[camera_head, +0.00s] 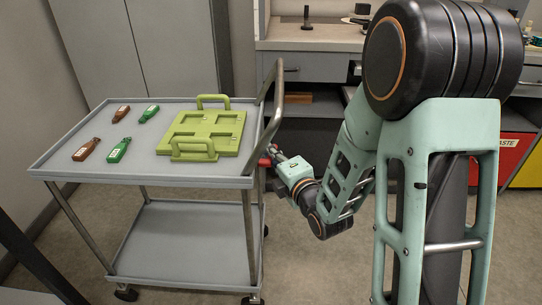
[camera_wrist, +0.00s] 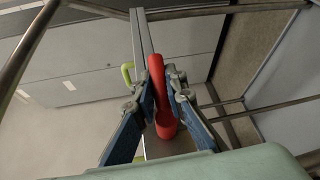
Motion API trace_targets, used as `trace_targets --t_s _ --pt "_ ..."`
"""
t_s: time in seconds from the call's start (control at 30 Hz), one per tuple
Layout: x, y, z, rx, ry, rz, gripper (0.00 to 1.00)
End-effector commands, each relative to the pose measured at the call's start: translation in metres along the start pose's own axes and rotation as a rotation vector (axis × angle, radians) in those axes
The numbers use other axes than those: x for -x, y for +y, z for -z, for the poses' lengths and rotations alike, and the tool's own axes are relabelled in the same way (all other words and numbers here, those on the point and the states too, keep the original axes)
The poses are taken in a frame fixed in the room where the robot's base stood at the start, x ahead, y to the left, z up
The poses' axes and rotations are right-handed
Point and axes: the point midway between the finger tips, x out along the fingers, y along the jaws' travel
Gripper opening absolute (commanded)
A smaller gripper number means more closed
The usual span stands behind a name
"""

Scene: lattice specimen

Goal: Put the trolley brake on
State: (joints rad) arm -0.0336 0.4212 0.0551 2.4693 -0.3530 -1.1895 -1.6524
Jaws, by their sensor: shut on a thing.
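The grey two-shelf trolley (camera_head: 195,215) stands left of my arm, with a bent metal push handle (camera_head: 272,100) at its right end. A small red brake lever (camera_head: 265,161) shows at the trolley's right edge, just below the top tray. In the wrist view the red lever (camera_wrist: 157,85) stands between my fingers. My gripper (camera_wrist: 163,100) is shut on the red lever, with blue pads on either side of it. In the head view my gripper (camera_head: 274,155) is at the trolley's right edge, and its fingertips are small and partly hidden.
On the top tray lie a green two-handled carrier (camera_head: 203,132) and several small brown and green bottles (camera_head: 118,150). A workbench (camera_head: 320,38) with drawers stands behind. Yellow and red bins (camera_head: 525,160) are at the right. Floor between trolley and bench is clear.

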Motion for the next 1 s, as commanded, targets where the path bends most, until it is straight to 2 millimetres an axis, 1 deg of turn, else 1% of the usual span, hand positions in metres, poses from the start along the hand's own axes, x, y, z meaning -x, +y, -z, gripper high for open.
trace_targets --t_s 0.27,0.3,0.47,0.5,1.0 --pt "0.0003 0.0009 0.0008 0.011 -0.002 -0.019 0.00" --pt "0.0002 0.0008 0.0008 0.011 -0.002 -0.018 0.12" --pt "0.0002 0.0008 0.0005 0.010 -0.003 -0.018 0.30" --pt "0.0002 0.0008 0.0004 0.010 -0.003 -0.018 0.32" --pt "-0.0010 0.0013 -0.0010 0.009 -0.004 -0.018 0.32"
